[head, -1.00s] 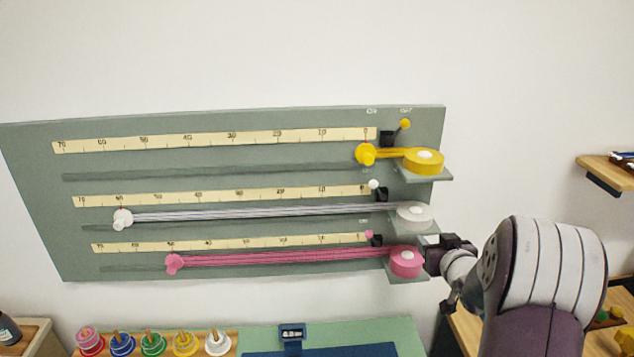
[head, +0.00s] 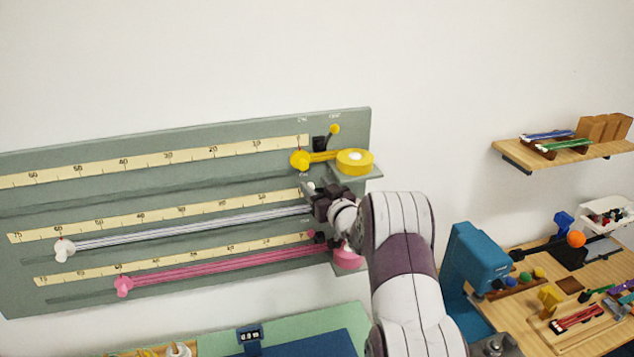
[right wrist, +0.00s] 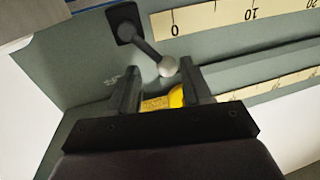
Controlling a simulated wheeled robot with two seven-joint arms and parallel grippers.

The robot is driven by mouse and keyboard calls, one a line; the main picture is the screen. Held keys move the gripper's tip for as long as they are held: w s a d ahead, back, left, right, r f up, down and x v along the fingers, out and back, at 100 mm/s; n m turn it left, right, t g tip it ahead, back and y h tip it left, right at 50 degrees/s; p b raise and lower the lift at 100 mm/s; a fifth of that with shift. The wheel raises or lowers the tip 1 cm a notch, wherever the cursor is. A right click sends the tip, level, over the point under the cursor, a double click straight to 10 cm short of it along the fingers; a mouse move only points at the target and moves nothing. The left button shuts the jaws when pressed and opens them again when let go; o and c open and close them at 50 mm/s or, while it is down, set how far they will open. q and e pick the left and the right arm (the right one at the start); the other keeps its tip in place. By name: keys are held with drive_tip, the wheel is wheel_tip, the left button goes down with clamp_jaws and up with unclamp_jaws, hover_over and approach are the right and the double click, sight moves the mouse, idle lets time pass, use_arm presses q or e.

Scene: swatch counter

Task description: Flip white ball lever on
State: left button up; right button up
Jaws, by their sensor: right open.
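The white ball lever has a small white ball (right wrist: 168,66) on a dark stem from a black mount (right wrist: 122,22). In the head view the ball (head: 310,186) shows just above my right gripper (head: 322,202). It leans up and left, as it did in the earlier frame. In the right wrist view my right gripper (right wrist: 160,80) is open, and the ball sits at the opening between its fingertips, nearer the right finger. I cannot tell whether they touch. The arm hides the white tape roll. My left gripper is out of view.
The grey board (head: 342,120) carries a yellow lever (head: 334,130) leaning right and a yellow roll (head: 355,161) just above my gripper. A pink roll (head: 348,257) sits below. White (head: 180,230) and pink (head: 220,265) tapes stretch left. A workbench (head: 560,275) stands at right.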

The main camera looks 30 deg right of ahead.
drive_tip(key=shift+d, duration=0.15)
drive_tip(key=shift+c, duration=0.3)
drive_tip(key=shift+a, duration=0.3)
clamp_jaws()
drive_tip(key=n+b, duration=0.1)
drive_tip(key=b, duration=0.1)
drive_tip(key=n+b, duration=0.1)
drive_tip(key=b, duration=0.1)
drive_tip(key=shift+w+a+f+g, duration=0.1)
drive_tip(key=shift+a+f+g, duration=0.2)
drive_tip(key=shift+a, duration=0.05)
drive_tip(key=shift+o, duration=0.3)
unclamp_jaws()
